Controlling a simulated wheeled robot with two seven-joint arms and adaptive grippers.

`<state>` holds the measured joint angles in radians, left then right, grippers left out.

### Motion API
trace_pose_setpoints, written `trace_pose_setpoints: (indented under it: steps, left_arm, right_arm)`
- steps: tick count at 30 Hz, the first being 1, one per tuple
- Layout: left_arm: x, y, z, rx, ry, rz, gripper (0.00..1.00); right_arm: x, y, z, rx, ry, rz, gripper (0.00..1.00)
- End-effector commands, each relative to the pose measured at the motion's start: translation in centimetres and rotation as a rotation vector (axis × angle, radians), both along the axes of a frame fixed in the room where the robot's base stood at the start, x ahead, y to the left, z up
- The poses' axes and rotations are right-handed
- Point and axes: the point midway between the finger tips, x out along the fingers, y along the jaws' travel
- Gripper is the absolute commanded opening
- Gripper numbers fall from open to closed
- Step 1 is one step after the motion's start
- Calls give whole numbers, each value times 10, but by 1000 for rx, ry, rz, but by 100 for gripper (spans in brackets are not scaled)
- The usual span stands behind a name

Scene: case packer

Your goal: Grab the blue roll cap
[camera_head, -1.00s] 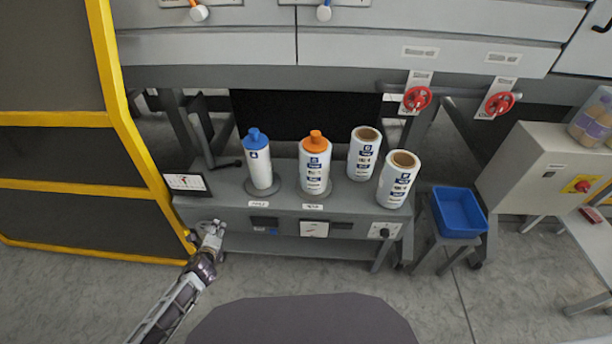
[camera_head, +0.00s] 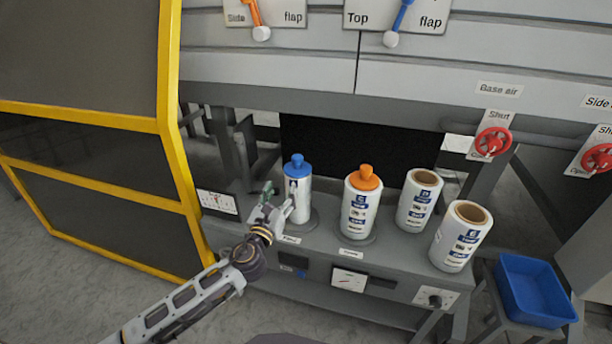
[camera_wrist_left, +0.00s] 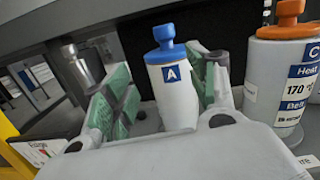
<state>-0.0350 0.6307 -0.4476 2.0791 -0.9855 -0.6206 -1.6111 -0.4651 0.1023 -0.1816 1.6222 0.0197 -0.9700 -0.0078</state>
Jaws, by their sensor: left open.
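The blue roll cap (camera_head: 297,165) sits on top of a white roll labelled A (camera_head: 299,200), which stands upright at the left end of the grey bench. In the left wrist view the blue cap (camera_wrist_left: 165,42) shows between and beyond the green-padded fingers. My left gripper (camera_head: 276,208) is open, just left of and in front of the white roll, lower than the cap. It holds nothing, and I cannot tell whether a finger touches the roll. My right gripper is not in view.
A roll with an orange cap (camera_head: 364,178) stands right of the blue-capped one. Two uncapped rolls (camera_head: 418,202) (camera_head: 460,238) stand farther right. A blue bin (camera_head: 536,290) is at the lower right. A yellow frame (camera_head: 172,150) rises on the left.

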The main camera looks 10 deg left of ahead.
Motion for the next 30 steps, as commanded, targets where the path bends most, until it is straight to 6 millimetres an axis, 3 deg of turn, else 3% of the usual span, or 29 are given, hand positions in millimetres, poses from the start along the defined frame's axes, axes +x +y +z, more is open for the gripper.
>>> trace_pose_setpoints:
  steps: [6, 18, 30]
  left_arm:
    - [-7, -9, 19, 68, -55, -8, 58]
    - [-7, -9, 21, 72, -57, -7, 58]
    - [16, -9, 25, 71, -58, -7, 58]
  right_arm:
    - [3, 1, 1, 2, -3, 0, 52]
    - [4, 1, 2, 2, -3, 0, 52]
    - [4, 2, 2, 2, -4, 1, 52]
